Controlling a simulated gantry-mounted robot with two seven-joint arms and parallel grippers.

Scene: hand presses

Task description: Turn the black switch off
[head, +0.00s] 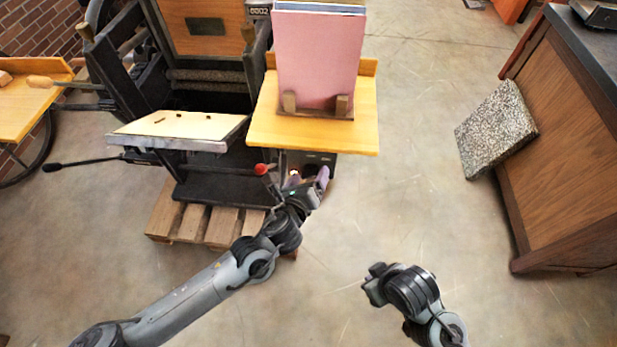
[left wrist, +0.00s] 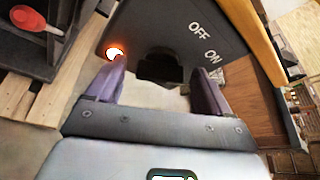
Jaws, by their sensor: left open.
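The black switch (left wrist: 160,67) sits on a dark control panel (left wrist: 165,25) in the left wrist view. The labels OFF and ON are beside it, and a light (left wrist: 114,53) on the panel glows orange-white. I cannot tell which way the switch is set. My left gripper (left wrist: 158,72) is open, with its purple fingers on either side of the switch in this view; contact cannot be judged. In the head view my left gripper (head: 308,181) is just in front of the panel (head: 318,158), below the wooden shelf, and hides much of it. My right gripper (head: 374,285) is away from the panel, its fingers unclear.
A red-knobbed lever (head: 262,169) stands just left of my left gripper. The wooden shelf (head: 365,130) above carries a pink board (head: 318,60). The press bed (head: 180,130) is at the left, over a pallet (head: 195,222).

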